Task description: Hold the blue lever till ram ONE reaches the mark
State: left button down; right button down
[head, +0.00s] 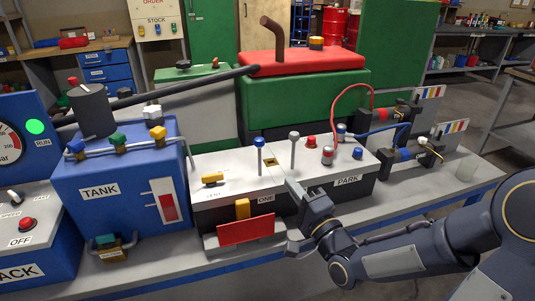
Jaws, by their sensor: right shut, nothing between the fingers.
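The blue lever (259,153) is a thin upright post with a blue knob on the pale top of the middle machine. A grey-topped lever (294,148) stands to its right. My left gripper is not in view.
A blue TANK unit (118,190) with small coloured valves stands on the left. The PARK panel (348,180) has several buttons, with red and blue hoses behind it. A green machine (305,98) is behind.

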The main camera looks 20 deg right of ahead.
aim_at(262, 146)
jog(key=p+x, duration=0.1)
jog(key=x, duration=1.1)
jog(key=shift+w, duration=0.1)
